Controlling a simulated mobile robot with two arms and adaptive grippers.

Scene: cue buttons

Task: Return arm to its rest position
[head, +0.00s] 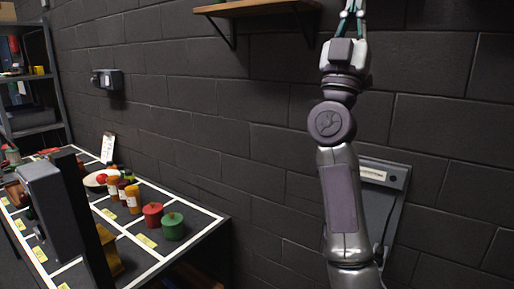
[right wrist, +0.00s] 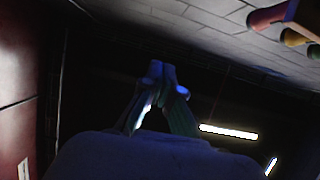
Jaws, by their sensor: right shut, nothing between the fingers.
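My right arm stands raised in the head view, in front of the dark block wall. Its gripper (head: 352,12) is at the top edge of that view, pointing up and partly cut off. In the right wrist view the two fingers of this gripper (right wrist: 162,72) meet at their tips, with nothing held between them. My left gripper is not in either view.
A wooden wall shelf (head: 256,7) is left of the raised gripper. A grey panel (head: 398,178) is behind the arm. A white-lined table (head: 205,225) holds a red pot (head: 153,215), a green pot (head: 173,226) and bottles. A grey box (head: 45,205) stands in front.

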